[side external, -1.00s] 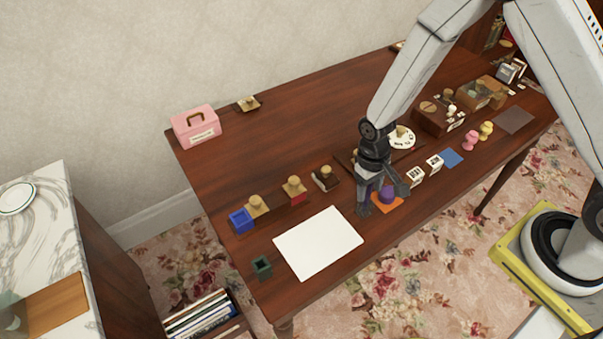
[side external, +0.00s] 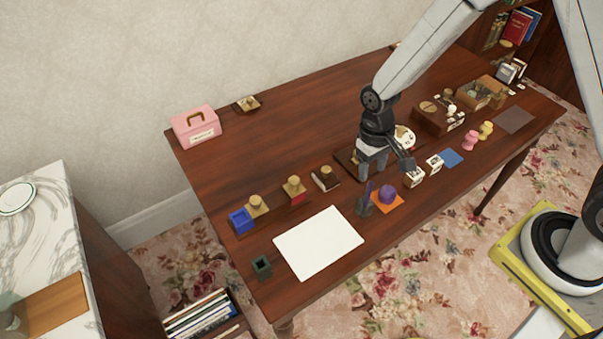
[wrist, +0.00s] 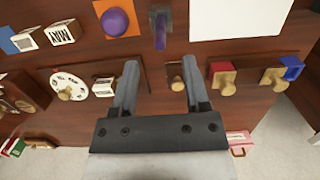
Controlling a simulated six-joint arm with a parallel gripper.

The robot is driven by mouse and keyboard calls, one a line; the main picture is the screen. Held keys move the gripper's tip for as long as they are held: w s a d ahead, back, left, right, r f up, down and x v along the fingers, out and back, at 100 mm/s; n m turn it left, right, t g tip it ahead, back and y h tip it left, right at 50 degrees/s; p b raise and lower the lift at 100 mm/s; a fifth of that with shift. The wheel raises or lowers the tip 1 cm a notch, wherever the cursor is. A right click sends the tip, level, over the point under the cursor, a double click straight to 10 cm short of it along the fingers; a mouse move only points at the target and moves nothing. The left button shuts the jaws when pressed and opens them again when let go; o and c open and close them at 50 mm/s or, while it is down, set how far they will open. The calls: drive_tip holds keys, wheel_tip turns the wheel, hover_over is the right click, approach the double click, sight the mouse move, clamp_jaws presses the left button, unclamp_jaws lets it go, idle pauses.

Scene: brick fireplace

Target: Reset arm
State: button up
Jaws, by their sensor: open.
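My gripper (side external: 386,168) is open and empty above the middle of the wooden table (side external: 300,120). It also shows in the wrist view (wrist: 158,78), its two fingers spread apart with nothing held between them. Below it lies a dark board, partly hidden by the gripper in the side view. A purple knob-like piece (side external: 387,192) sits on an orange square (side external: 399,204) just in front of the gripper, apart from it. A dark cup (side external: 363,208) holding a purple item stands to the left of the orange square.
A white sheet (side external: 318,243) lies at the front left. Wooden-handled stamps (side external: 293,185) and a blue box (side external: 240,221) stand left of the gripper. White lettered blocks (side external: 414,177) stand close on its right. A pink box (side external: 195,124) is at the back left; the back middle is clear.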

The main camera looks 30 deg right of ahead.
drive_tip(key=shift+r, duration=0.1)
idle(0.3)
drive_tip(key=shift+s+d+r, duration=0.1)
drive_tip(key=shift+d+r, duration=0.1)
drive_tip(key=shift+r, duration=0.1)
drive_tip(key=s+d+r+t, duration=0.4)
drive_tip(key=s+d+r, duration=0.2)
drive_tip(key=r, duration=0.4)
drive_tip(key=shift+s, duration=0.45)
drive_tip(key=shift+c, duration=0.2)
idle(0.3)
